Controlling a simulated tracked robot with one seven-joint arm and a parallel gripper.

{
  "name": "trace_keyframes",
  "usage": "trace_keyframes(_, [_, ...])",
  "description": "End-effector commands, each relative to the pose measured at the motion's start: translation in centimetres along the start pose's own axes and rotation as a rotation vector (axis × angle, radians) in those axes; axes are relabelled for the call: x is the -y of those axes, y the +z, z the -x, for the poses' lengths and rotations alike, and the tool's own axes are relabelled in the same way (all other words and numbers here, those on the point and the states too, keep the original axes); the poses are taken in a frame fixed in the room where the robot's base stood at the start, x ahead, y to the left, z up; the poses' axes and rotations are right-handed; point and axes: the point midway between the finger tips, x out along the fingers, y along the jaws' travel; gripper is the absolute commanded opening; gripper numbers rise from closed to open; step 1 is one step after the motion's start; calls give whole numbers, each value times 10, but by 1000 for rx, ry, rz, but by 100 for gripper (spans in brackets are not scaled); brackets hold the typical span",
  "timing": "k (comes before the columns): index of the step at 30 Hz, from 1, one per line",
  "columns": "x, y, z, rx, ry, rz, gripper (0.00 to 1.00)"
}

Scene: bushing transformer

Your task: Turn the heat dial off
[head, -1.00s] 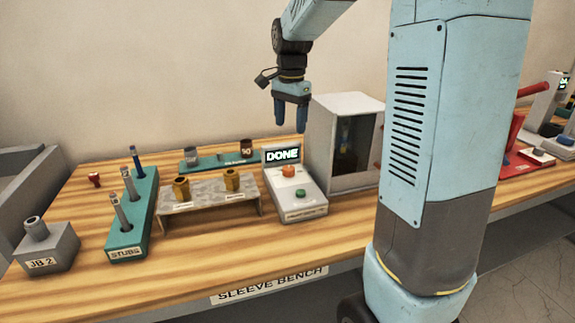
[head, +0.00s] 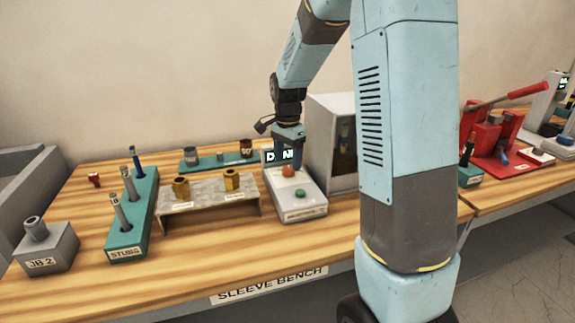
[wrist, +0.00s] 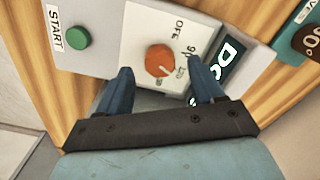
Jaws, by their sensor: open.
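The orange heat dial (head: 288,171) sits on the sloped face of a grey control box (head: 301,207), below a display (head: 283,155). The wrist view shows the dial (wrist: 159,60) on a white plate with an "OFF" mark and other setting marks around it. My gripper (head: 286,163) points down just above the dial. In the wrist view my gripper's two blue fingers (wrist: 163,80) are apart, with the dial between and slightly beyond their tips. I cannot tell whether they touch it. The display reads "DONE" in part, partly covered by my fingers.
A green START button (head: 300,193) is on the box's lower face. A grey cabinet (head: 320,140) stands behind right. A stand with brass sleeves (head: 208,207) is at left. A teal stub rack (head: 130,240) is farther left. A red press (head: 490,140) is at right.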

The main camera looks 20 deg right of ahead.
Motion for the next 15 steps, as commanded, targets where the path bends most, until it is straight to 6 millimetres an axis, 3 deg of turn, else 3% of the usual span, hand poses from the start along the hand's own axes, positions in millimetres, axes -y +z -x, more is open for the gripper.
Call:
trace_keyframes(6, [0, 0, -21, 0, 1, 0, 67])
trace_keyframes(15, [0, 0, -25, 0, 0, -1, 67])
